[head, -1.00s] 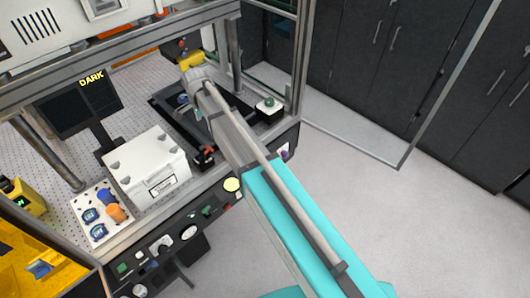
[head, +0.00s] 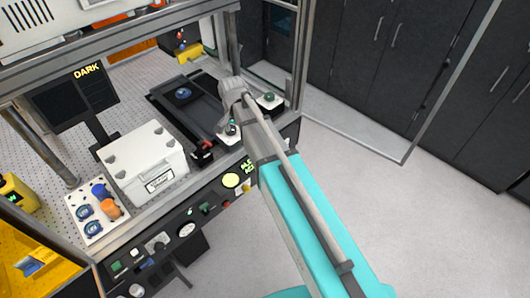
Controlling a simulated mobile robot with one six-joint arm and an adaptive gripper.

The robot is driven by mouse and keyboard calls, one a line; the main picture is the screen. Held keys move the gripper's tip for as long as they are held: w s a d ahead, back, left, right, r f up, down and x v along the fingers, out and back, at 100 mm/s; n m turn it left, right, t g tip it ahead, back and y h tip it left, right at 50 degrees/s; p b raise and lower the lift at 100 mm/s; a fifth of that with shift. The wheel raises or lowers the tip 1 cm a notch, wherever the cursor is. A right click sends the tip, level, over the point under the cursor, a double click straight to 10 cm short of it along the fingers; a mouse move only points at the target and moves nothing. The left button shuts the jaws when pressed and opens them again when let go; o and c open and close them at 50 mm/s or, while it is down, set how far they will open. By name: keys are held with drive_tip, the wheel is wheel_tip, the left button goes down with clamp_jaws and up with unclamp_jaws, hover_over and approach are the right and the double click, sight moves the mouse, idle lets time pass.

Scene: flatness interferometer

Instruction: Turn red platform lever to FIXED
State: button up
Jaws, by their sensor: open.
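The platform lever (head: 203,151), red and black, stands at the front edge of the instrument bench, beside the front end of the black rail frame. My arm reaches in from the lower right, and its grey wrist is above the right part of the bench. My gripper (head: 230,130) shows only in part, below the wrist and beside the forearm. It is open and apart from the lever, a little to its right and above it in the picture. The fingertips are small and partly hidden. Lettering near the lever is too small or covered to read.
A black rail frame (head: 205,110) carries a blue disc (head: 183,93). A white case (head: 143,160) stands left of the lever. A box with a green knob (head: 269,101) is at the right. A frame post (head: 233,45) rises behind my wrist. Open floor lies right.

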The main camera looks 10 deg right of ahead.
drive_tip(key=s+d+f+n+b, duration=0.3)
drive_tip(key=s+d, duration=0.4)
drive_tip(key=d, duration=0.1)
drive_tip(key=shift+d+f, duration=0.35)
drive_tip(key=shift+d, duration=0.05)
drive_tip(key=shift+w, duration=0.1)
wheel_tip(320, 180, up, 8)
drive_tip(key=m+p, duration=0.4)
drive_tip(key=p, duration=0.3)
hover_over(207, 142)
drive_tip(key=shift+f, duration=0.15)
drive_tip(key=shift+f, duration=0.2)
wheel_tip(207, 142, down, 14)
drive_tip(key=b, duration=1.3)
drive_tip(key=shift+r, duration=0.25)
